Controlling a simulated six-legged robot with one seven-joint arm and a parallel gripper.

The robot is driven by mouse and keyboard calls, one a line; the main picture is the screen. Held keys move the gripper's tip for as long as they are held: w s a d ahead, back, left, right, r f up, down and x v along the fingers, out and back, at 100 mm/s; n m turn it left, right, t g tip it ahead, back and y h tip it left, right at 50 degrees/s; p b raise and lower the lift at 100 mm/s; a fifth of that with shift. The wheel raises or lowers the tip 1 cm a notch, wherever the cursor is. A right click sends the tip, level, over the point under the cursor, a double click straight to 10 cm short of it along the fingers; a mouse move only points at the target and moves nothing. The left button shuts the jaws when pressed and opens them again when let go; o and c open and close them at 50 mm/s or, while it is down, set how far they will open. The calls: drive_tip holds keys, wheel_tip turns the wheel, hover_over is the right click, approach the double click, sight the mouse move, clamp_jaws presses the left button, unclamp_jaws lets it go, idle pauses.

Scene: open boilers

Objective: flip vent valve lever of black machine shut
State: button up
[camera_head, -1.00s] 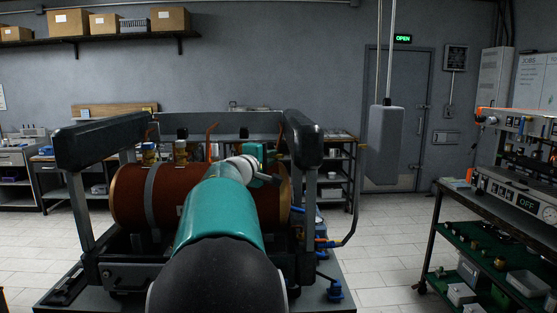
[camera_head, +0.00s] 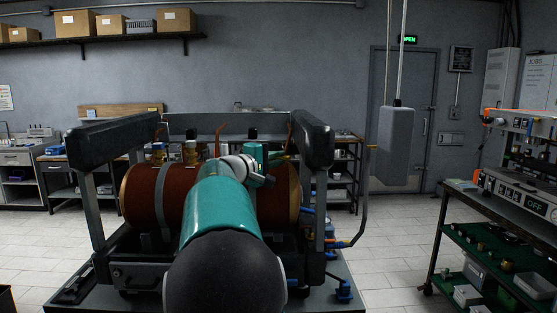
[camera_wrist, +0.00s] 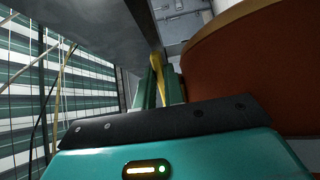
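The black machine (camera_head: 110,141) stands ahead in the head view, a black frame around a copper-brown boiler drum (camera_head: 141,196). My arm reaches over the drum, and my gripper (camera_head: 262,157) is at its upper right side, inside the frame. In the wrist view, a yellow lever (camera_wrist: 157,66) rises between the two green fingers of my gripper (camera_wrist: 161,90). The drum's edge (camera_wrist: 215,30) is close on the right there. Whether the fingers press on the lever is too small to tell. The lever's base is hidden.
A grey frame beam (camera_wrist: 90,25) runs close above and left of the fingers in the wrist view. A grey box (camera_head: 396,146) hangs right of the machine. A dark shelf cart (camera_head: 470,240) stands at the right, with open tiled floor between.

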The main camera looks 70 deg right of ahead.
drive_tip(key=shift+o, duration=0.8)
drive_tip(key=shift+a+r, duration=0.1)
drive_tip(key=shift+r, duration=0.1)
drive_tip(key=shift+f, duration=0.15)
drive_tip(key=v, duration=1.3)
drive_tip(key=shift+w+a, duration=0.15)
drive_tip(key=shift+a, duration=0.15)
drive_tip(key=shift+c, duration=0.4)
